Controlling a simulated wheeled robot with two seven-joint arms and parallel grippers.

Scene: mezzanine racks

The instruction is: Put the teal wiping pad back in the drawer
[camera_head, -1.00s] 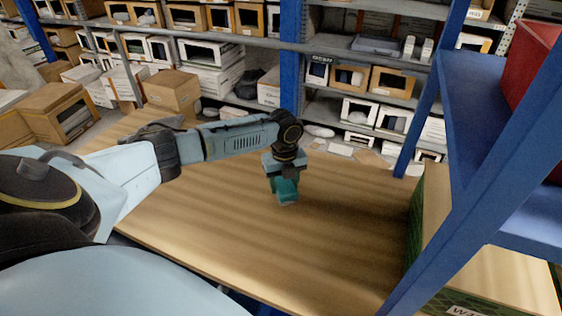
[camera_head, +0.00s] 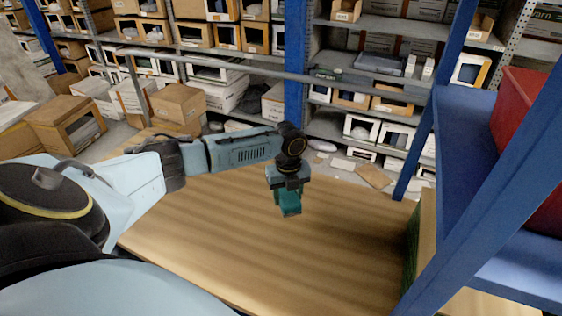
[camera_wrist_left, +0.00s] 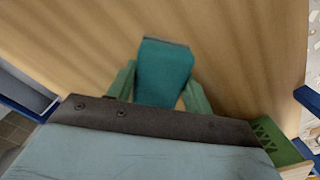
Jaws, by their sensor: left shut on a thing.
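The teal wiping pad (camera_head: 289,203) is held in my left gripper (camera_head: 287,190) above the wooden table top (camera_head: 340,240). In the left wrist view the teal pad (camera_wrist_left: 164,72) sits between the two green fingers of my left gripper (camera_wrist_left: 160,85), which are shut on it. Whether the pad touches the wood is hard to tell. My right gripper is not in view. No open drawer can be made out with certainty.
A green patterned box or bin side (camera_wrist_left: 272,140) is at the lower right in the left wrist view. A blue rack (camera_head: 460,150) with a red bin (camera_head: 525,115) stands at the right. Shelves with boxes stand behind. The table middle is clear.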

